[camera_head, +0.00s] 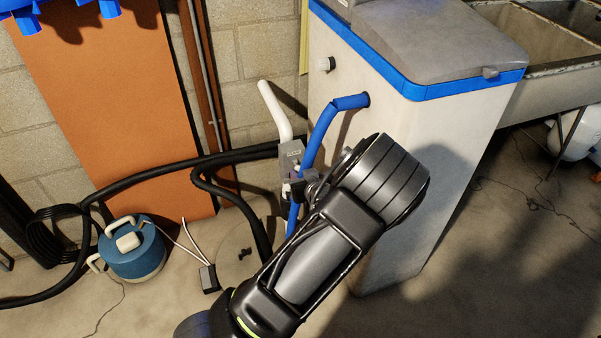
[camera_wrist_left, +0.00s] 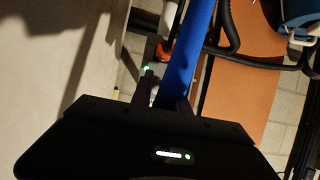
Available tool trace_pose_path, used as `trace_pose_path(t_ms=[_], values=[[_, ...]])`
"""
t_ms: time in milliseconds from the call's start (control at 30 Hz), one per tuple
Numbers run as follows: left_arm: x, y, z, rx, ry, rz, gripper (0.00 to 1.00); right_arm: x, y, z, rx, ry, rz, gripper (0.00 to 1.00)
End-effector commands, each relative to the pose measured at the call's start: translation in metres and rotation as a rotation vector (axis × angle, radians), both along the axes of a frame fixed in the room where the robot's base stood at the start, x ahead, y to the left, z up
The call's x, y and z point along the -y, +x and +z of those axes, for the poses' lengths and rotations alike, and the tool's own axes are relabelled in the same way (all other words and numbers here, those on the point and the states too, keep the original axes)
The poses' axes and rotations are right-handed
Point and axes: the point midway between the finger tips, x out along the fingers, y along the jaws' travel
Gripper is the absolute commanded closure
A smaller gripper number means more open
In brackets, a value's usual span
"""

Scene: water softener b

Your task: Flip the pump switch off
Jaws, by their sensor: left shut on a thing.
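The grey pump switch box (camera_head: 291,155) with a small label sits low beside the white and blue cabinet, between the white pipe and the blue pipe. In the left wrist view the grey box (camera_wrist_left: 148,46) shows beyond the fingers, with a red part (camera_wrist_left: 165,52) on it. My left gripper (camera_head: 300,187) is just below the box in the head view. It appears shut on the blue pipe (camera_head: 320,135), which runs between the fingers in the left wrist view (camera_wrist_left: 190,55). The fingertips are partly dark, so the exact contact is unclear. My right gripper is not in view.
The cabinet (camera_head: 420,120) stands close on the right of my arm. A black hose (camera_head: 165,172) runs to the box. A blue pump (camera_head: 132,250) and a small dark box (camera_head: 209,278) are on the floor at left. An orange board (camera_head: 115,100) leans on the wall.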

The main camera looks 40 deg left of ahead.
Motion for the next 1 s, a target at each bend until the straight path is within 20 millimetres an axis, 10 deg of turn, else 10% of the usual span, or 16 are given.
trace_pose_path(t_ms=[1000], values=[[-0.003, 0.001, -0.020, -0.003, -0.001, -0.001, 1.00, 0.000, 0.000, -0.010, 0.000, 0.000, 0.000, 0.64]])
